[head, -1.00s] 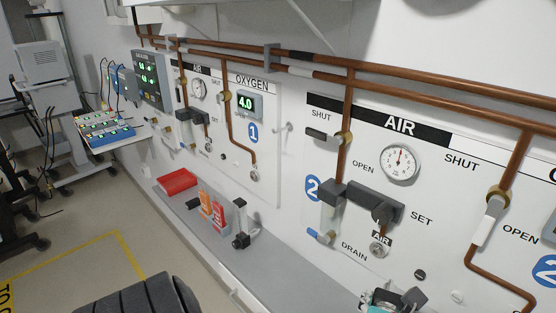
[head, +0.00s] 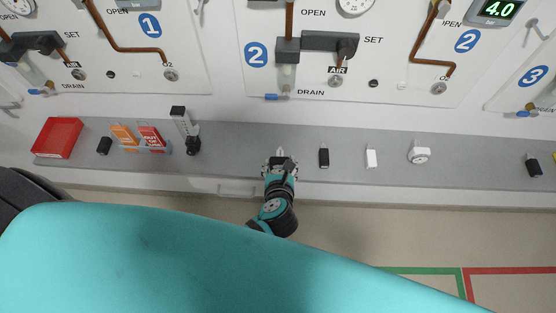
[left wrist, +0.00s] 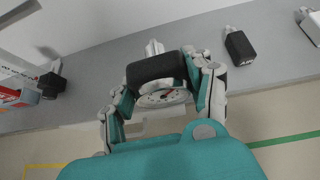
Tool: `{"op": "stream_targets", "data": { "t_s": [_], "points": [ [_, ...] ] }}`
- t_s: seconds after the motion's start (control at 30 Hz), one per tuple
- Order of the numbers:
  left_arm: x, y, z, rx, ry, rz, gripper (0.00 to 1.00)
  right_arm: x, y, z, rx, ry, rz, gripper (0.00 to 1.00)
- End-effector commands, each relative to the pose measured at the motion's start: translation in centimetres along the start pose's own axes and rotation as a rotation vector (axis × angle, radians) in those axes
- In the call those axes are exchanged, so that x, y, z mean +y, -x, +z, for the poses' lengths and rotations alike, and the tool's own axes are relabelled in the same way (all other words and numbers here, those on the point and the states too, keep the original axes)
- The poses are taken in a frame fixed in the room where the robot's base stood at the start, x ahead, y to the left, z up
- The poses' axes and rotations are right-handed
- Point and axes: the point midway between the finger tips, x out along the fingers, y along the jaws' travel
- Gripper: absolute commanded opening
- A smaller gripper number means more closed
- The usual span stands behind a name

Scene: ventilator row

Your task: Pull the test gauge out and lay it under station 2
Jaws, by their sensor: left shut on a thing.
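The test gauge (left wrist: 156,70), with a black body, a round dial and a pale stub at its far end, is between the fingers of my left gripper (left wrist: 162,88) in the left wrist view. My left gripper (head: 280,165) is shut on it. In the head view they are over the grey shelf (head: 235,152), below and slightly right of the blue station 2 disc (head: 256,55). The gripper hides most of the gauge there, and I cannot tell whether it touches the shelf. The station 2 air outlet (head: 335,81) has nothing plugged in. My right gripper is not in view.
Right of the gripper on the shelf are a black block (head: 323,158), a white block (head: 371,157) and a white round fitting (head: 419,153). To the left are a flowmeter (head: 187,132), orange and red tags (head: 138,137) and a red tray (head: 58,138).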

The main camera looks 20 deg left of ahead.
Motion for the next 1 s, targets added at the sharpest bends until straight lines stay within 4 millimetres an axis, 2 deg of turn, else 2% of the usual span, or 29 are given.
{"op": "stream_targets", "data": {
  "t_s": [0.1,0.23,0.47,0.7,1.0],
  "points": [
    [-0.3,0.1,-2.1,-0.002,-0.019,-0.028,0.0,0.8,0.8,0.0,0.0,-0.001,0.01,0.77],
    [-0.5,-0.4,-2.8,-0.006,-0.021,-0.038,0.0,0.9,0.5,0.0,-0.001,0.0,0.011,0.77],
    [-0.6,-2.6,-2.1,-0.008,-0.02,-0.037,0.0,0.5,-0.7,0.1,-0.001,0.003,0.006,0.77],
    [-0.7,-5.3,-1.0,-0.008,-0.02,-0.037,0.0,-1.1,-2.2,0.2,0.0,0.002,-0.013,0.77],
    [-0.8,-8.7,0.3,-0.008,-0.02,-0.036,0.0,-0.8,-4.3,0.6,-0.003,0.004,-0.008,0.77]
  ]
}}
